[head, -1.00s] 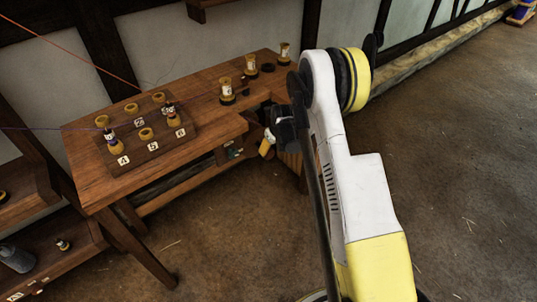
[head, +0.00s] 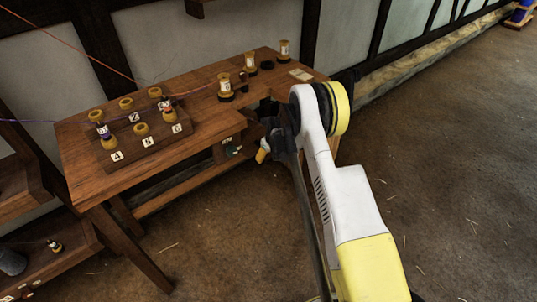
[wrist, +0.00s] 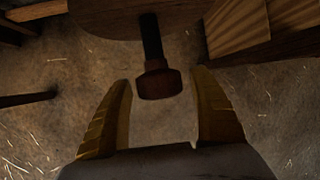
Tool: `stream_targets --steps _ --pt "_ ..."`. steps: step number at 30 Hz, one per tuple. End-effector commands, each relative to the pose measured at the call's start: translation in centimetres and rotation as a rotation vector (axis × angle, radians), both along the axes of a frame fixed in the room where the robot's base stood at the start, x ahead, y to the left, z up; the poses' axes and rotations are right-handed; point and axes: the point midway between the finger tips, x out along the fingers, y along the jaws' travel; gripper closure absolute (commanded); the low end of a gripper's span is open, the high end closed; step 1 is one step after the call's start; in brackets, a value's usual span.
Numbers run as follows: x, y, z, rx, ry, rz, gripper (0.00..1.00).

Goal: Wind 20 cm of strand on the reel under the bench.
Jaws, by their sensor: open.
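My gripper (wrist: 165,120) is open. Just ahead, between and slightly beyond the tips, is a reddish-brown faceted knob (wrist: 159,84) on a dark rod (wrist: 151,38). The rod hangs in front of a dark, round-edged wooden disc (wrist: 105,20), which looks like part of the reel. The fingers appear apart from the knob. In the head view a yellow finger (head: 262,155) shows at the bench (head: 105,185) underside; the reel is hidden there by the bench and my arm.
Wooden boards (wrist: 238,22) lie close at the wrist view's upper right. On the bench stand a numbered block (head: 160,142) with several bobbins, more bobbins (head: 225,88) behind it, and a pale card (head: 300,74). Strands cross at left. Floor (head: 450,200) at right is open.

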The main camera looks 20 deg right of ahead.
Motion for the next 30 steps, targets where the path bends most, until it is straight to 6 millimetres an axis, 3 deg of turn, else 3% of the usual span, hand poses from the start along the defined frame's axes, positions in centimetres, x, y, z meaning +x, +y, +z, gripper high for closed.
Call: stream_targets --steps 1,6,7,17,30 --pt "-0.01 0.00 0.02 0.000 0.000 0.000 0.28" --pt "-0.01 0.00 0.02 0.000 0.000 0.000 0.79" --pt "-0.01 0.00 0.02 0.000 0.000 0.000 0.82" --pt "-0.05 -0.09 0.00 0.043 0.014 -0.001 0.82" --pt "-0.04 -0.08 -0.04 0.316 0.095 -0.001 0.82"
